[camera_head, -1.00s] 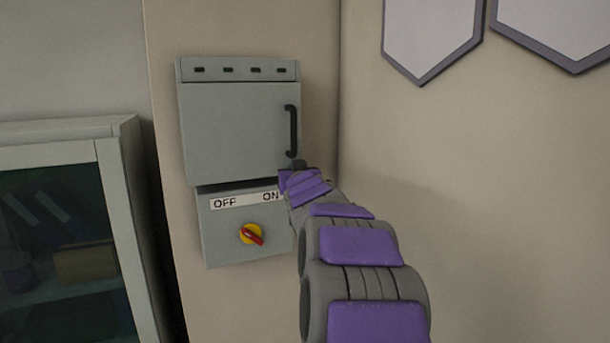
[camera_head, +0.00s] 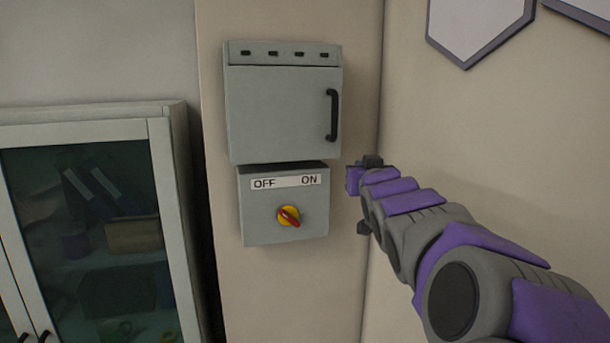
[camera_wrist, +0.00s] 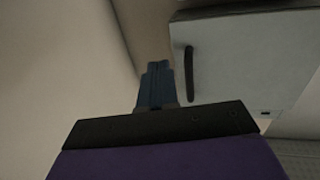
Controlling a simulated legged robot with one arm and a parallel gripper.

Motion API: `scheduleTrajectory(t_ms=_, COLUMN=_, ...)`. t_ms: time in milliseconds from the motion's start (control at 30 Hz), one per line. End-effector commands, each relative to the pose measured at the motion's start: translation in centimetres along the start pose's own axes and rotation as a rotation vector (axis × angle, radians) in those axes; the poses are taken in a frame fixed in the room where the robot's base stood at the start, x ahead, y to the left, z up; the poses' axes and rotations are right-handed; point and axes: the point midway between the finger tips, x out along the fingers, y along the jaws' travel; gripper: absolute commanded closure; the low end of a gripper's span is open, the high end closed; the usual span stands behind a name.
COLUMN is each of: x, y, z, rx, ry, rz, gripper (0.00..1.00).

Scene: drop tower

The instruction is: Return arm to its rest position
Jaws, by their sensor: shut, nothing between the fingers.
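My gripper (camera_head: 371,161) is at the end of my purple and grey arm, to the right of the wall box and apart from it in the head view. In the wrist view its fingers (camera_wrist: 157,82) are together with nothing between them. The grey wall box (camera_head: 283,112) has a closed door with a dark vertical handle (camera_head: 332,115). The handle also shows in the wrist view (camera_wrist: 189,74), to the right of the fingers. Below the door is a switch panel (camera_head: 258,222) labelled OFF and ON, with a red and yellow knob (camera_head: 289,216).
A glass-fronted cabinet (camera_head: 176,200) stands at the lower left with several items inside. Hexagonal wall panels (camera_head: 480,25) hang at the upper right. The beige wall (camera_head: 455,130) right of the box is otherwise bare.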

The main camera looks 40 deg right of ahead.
Motion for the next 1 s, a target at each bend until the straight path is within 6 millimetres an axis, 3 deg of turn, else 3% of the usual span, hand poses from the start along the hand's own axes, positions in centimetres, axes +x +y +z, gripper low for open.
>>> scheduleTrajectory(t_ms=233, x=0.0, y=-0.1, z=0.2, rx=0.001, ry=-0.005, rz=-0.002, gripper=1.00)
scheduleTrajectory(t_ms=367, x=-0.2, y=-2.1, z=2.8, rx=0.000, ry=-0.064, rz=-0.027, gripper=1.00)
scheduleTrajectory(t_ms=467, x=-1.1, y=-5.4, z=6.9, rx=-0.009, ry=-0.161, rz=-0.068, gripper=1.00)
scheduleTrajectory(t_ms=667, x=-5.5, y=-13.2, z=17.9, rx=-0.059, ry=-0.438, rz=-0.173, gripper=1.00)
scheduleTrajectory(t_ms=800, x=-10.1, y=-17.3, z=25.3, rx=-0.116, ry=-0.632, rz=-0.244, gripper=1.00)
scheduleTrajectory(t_ms=1000, x=-18.7, y=-21.1, z=35.4, rx=-0.225, ry=-0.915, rz=-0.341, gripper=1.00)
